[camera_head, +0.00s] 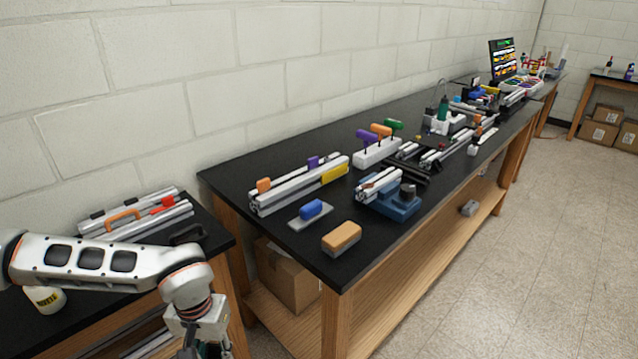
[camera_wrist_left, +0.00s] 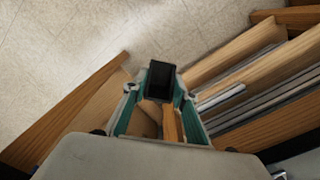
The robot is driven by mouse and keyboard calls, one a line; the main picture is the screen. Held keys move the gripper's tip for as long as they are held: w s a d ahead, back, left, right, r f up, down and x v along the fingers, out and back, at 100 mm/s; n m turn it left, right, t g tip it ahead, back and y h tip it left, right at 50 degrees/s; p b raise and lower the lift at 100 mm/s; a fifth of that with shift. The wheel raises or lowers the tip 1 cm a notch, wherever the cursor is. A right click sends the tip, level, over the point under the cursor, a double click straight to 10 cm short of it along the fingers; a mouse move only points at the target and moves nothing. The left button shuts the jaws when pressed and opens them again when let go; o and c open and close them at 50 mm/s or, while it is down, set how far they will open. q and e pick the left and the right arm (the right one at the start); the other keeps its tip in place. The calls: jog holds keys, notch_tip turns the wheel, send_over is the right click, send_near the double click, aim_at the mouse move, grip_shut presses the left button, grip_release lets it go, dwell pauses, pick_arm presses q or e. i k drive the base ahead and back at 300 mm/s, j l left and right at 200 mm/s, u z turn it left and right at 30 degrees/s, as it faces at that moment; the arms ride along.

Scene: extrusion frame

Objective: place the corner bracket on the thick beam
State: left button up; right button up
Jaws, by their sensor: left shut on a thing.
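My left gripper (camera_head: 205,350) hangs at the bottom edge of the head view, beside the left bench; its fingertips are cut off there. In the left wrist view its green-sided fingers are closed on a small black block-like piece (camera_wrist_left: 160,76), which looks like the corner bracket. The piece is held above the floor, apart from any beam. A thick silver beam (camera_head: 300,186) lies on the long black table, with orange and purple clips on top and a yellow block at its side. I cannot tell for certain that this is the task's beam. My right gripper is out of view.
The left bench (camera_head: 222,238) holds more beams (camera_head: 140,222) and a white bottle (camera_head: 45,298). Near the long table's front lie an orange-topped block (camera_head: 341,236), a blue-handled float (camera_head: 311,210) and a blue vise (camera_head: 395,204). Open floor lies to the right.

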aim_at(291, 178)
jog(key=i+j+z, duration=0.1)
jog(key=j+z, duration=1.05)
jog(key=j, duration=0.4)
